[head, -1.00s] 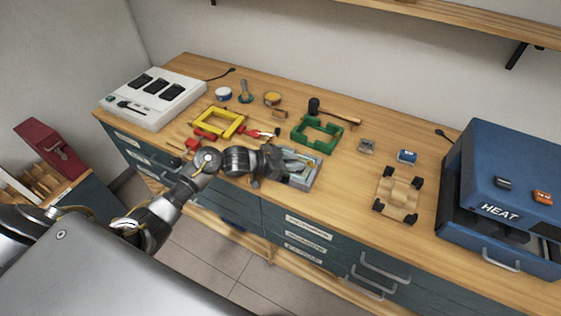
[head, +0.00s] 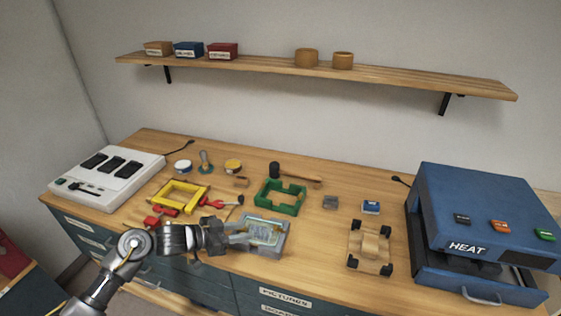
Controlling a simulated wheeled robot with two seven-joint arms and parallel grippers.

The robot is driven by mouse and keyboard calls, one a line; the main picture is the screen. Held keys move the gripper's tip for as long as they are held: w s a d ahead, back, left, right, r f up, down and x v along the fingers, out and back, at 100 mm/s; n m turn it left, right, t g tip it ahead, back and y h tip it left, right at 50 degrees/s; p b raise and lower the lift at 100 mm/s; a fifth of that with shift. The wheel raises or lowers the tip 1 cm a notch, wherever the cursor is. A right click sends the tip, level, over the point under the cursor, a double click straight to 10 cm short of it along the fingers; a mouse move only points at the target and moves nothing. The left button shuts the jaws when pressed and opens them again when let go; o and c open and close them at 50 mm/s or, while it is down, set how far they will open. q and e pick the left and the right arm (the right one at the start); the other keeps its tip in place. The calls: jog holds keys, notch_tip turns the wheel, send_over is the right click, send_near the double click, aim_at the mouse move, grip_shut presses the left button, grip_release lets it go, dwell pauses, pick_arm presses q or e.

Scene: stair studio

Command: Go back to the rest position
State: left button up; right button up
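My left gripper (head: 240,234) reaches in from the lower left in the head view. Its fingers are at the left edge of a grey tray (head: 283,239) with a coloured picture (head: 264,231) in it. They overlap the tray's left side in the view; I cannot tell whether they touch it. The finger gap is too small to read. My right gripper is not in view.
The wooden bench holds a yellow frame (head: 163,196), a green frame (head: 268,201), a mallet (head: 297,176), a wooden car (head: 367,248) and small tins. A white switch box (head: 90,190) stands left, a blue heat press (head: 475,205) right. A shelf (head: 270,66) hangs above.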

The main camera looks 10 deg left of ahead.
pick_arm(q)
jog(key=s+f, duration=0.1)
jog(key=s+d+f+y, duration=0.1)
jog(key=s+f+n+y, duration=0.1)
jog(key=shift+d+f+t, duration=0.35)
jog(key=shift+d+t, duration=0.05)
jog(key=s+a+f+n+g+y, duration=0.1)
jog(key=s+f+n+g+y, duration=0.25)
jog(key=s, duration=1.05)
jog(key=s+f+n+g+y, duration=0.2)
jog(key=s+n+g+y, duration=0.15)
jog(key=s, duration=0.95)
notch_tip(320, 180, down, 26)
jog(key=s+m+g+b, duration=0.1)
jog(key=s+b, duration=0.1)
jog(key=s+a+f+g+b, duration=0.1)
jog(key=s+a+f, duration=0.2)
jog(key=s+f, duration=1.3)
notch_tip(320, 180, down, 4)
jog(key=shift+s+r+y+b, duration=0.25)
jog(key=shift+s+y+b, duration=0.05)
jog(key=shift+s, duration=0.05)
